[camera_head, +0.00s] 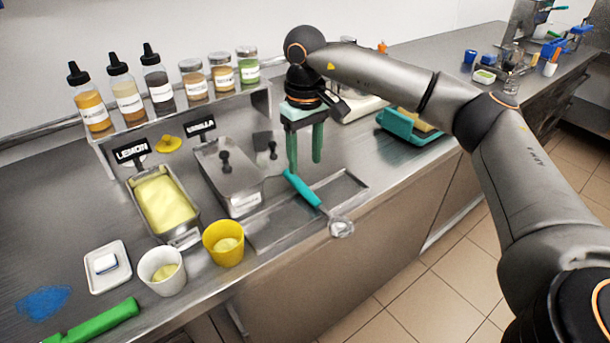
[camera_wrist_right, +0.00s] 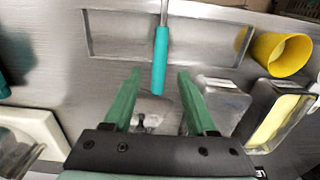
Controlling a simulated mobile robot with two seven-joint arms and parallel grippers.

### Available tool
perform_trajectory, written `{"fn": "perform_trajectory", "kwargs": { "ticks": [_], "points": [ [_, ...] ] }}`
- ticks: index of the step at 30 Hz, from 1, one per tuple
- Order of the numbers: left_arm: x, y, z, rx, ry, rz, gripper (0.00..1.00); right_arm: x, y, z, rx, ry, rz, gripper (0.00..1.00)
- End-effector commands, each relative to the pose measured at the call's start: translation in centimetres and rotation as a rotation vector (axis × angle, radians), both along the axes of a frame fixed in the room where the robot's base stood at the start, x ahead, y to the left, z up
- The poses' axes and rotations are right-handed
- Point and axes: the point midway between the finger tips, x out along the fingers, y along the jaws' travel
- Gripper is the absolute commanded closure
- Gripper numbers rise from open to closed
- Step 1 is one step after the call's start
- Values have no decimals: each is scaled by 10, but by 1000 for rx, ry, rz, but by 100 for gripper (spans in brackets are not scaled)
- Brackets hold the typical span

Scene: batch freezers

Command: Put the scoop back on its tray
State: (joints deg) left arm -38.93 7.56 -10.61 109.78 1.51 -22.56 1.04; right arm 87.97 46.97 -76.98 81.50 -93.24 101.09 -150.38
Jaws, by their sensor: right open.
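The scoop has a teal handle (camera_head: 303,189) and a round metal head (camera_head: 341,228). It lies slantwise across the shallow metal tray (camera_head: 352,186), its head past the tray's front side near the counter edge. In the right wrist view the teal handle (camera_wrist_right: 161,55) crosses the tray's rim (camera_wrist_right: 110,55), and its end lies off the tray; the scoop head is out of frame. My right gripper (camera_head: 304,167) points down above the handle's end, open and empty. In the wrist view the handle shows between its fingers (camera_wrist_right: 159,73), apart from both. My left gripper is not in view.
Left of the tray stand a yellow cup (camera_head: 223,243), a white cup (camera_head: 162,271), a lemon tub (camera_head: 163,203) and a lidded vanilla tub (camera_head: 229,176). A bottle shelf (camera_head: 181,115) is behind. A teal container (camera_head: 409,128) stands right of the gripper. A green-handled tool (camera_head: 105,320) lies front left.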

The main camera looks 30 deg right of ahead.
Motion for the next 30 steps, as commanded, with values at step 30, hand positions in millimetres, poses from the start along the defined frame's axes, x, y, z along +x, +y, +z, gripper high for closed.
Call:
{"fn": "perform_trajectory", "kwargs": {
  "ticks": [30],
  "points": [
    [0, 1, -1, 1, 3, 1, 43, 0, 0, 51, 0, 1, 1, 43]
  ]
}}
